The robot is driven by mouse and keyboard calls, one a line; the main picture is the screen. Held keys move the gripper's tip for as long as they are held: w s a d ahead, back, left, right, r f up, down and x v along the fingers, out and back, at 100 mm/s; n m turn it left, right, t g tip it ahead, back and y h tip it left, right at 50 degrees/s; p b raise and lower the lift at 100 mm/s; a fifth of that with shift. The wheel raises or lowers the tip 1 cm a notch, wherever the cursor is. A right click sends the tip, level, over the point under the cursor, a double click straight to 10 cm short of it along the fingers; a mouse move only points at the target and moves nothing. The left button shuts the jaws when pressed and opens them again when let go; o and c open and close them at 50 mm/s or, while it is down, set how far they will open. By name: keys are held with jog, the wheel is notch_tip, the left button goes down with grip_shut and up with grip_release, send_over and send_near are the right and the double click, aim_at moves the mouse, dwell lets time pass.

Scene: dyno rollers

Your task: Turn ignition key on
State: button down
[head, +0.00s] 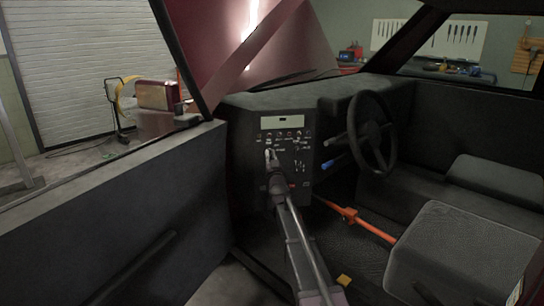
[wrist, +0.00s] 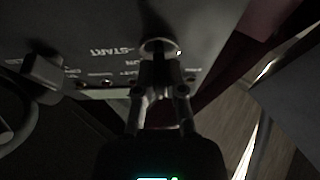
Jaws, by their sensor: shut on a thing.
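The dark control panel (head: 306,172) stands in the middle of the car's dashboard, with a pale strip and rows of small switches. My gripper (head: 270,156) reaches its left side from below. In the wrist view my gripper (wrist: 159,76) is shut on the ignition key, at a round metal switch (wrist: 158,46) on the panel. Upside-down lettering, seemingly START and ON, lies left of it. The fingers mostly hide the key, so I cannot tell its turn angle.
A steering wheel (head: 372,132) stands right of the panel, with a blue-ended lever (head: 336,163) beside it. An orange bar (head: 352,217) crosses the floor. The dark door (head: 120,215) is at the left, and seats (head: 455,250) are at the right.

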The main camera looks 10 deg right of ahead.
jog(key=shift+m+h, duration=0.4)
jog(key=shift+m, duration=0.3)
jog(key=m+h, duration=0.1)
jog(key=m, duration=0.1)
jog(key=m+h, duration=0.1)
jog(key=m, duration=0.2)
jog(key=shift+w+r+h+p, duration=0.1)
jog(key=shift+h+p, duration=0.2)
jog(key=shift+p, duration=0.1)
jog(key=shift+m+g+h+p, duration=0.35)
jog(key=shift+m+g+h, duration=0.2)
jog(key=shift+m, duration=0.95)
jog(key=shift+m+g+h+p, duration=0.3)
jog(key=shift+m+g+h, duration=0.25)
jog(key=shift+m, duration=0.95)
jog(key=c, duration=0.7)
grip_release()
